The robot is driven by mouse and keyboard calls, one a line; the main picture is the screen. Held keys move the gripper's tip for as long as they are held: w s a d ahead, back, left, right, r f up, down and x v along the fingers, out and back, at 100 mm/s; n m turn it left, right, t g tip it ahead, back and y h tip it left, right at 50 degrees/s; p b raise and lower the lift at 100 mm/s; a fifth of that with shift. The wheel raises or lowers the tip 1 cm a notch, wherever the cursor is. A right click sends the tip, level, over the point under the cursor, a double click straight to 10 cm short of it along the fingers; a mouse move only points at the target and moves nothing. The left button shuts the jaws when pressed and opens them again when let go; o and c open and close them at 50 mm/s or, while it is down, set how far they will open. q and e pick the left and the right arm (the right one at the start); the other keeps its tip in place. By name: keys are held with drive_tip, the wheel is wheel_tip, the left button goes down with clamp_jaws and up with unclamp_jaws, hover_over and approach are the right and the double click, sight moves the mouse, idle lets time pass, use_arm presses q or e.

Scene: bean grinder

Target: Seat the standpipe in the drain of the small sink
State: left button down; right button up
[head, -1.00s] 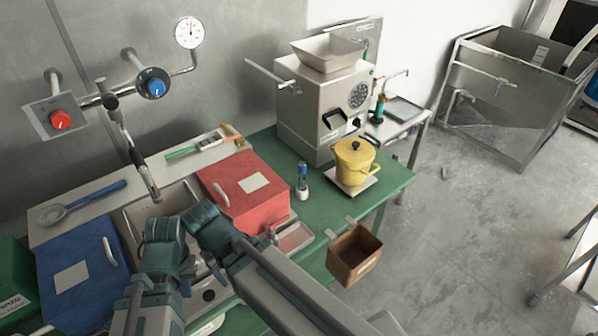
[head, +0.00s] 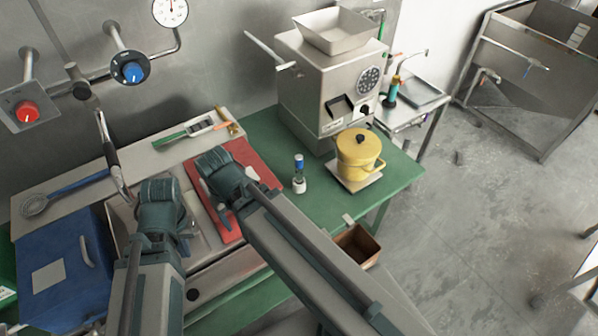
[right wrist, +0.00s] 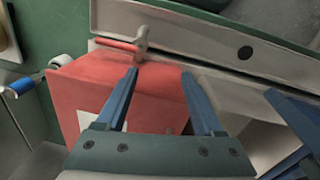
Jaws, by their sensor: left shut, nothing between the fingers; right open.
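The small sink (head: 204,243) is a steel basin between a blue box and a red box in the head view. My arms cover much of it. Its drain is hidden, and I cannot make out the standpipe. My left gripper (head: 186,224) is shut and empty over the sink's left part. My right gripper (head: 228,188) is over the red box (head: 262,170). In the right wrist view its two blue fingers (right wrist: 158,88) are spread with nothing held between them, and the red box (right wrist: 160,92) lies beneath.
The blue box (head: 62,262) stands left of the sink. A brown bin (head: 357,245) hangs at the front edge.

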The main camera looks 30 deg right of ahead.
sight(298, 158)
drive_tip(key=w+d+r+m+p, duration=0.1)
drive_tip(key=w+d, duration=0.1)
drive_tip(key=d, duration=0.1)
drive_tip(key=w+d+r+m, duration=0.1)
drive_tip(key=w+d+m, duration=0.1)
drive_tip(key=d, duration=0.1)
drive_tip(key=w+d+r+m+p, duration=0.1)
drive_tip(key=d+m, duration=0.1)
drive_tip(key=d, duration=0.2)
drive_tip(key=shift+w+t+p, duration=0.35)
drive_tip(key=shift+w+t, duration=0.05)
drive_tip(key=w+d+r+m+h, duration=0.1)
drive_tip(key=w+d+m+h, duration=0.1)
drive_tip(key=w+d+m, duration=0.35)
drive_tip(key=w+d+r+m+h, duration=0.1)
drive_tip(key=w+d+m+h, duration=0.1)
drive_tip(key=d+m, duration=0.6)
drive_tip(key=shift+m, duration=0.65)
drive_tip(key=b+x, duration=0.2)
drive_tip(key=a+b+x, duration=0.1)
drive_tip(key=b+x, duration=0.4)
drive_tip(key=x, duration=0.1)
drive_tip(key=shift+s+a+f, duration=0.1)
drive_tip(key=shift+a+f, duration=0.2)
drive_tip(key=shift+d+f+b, duration=0.25)
drive_tip(key=shift+b, duration=0.3)
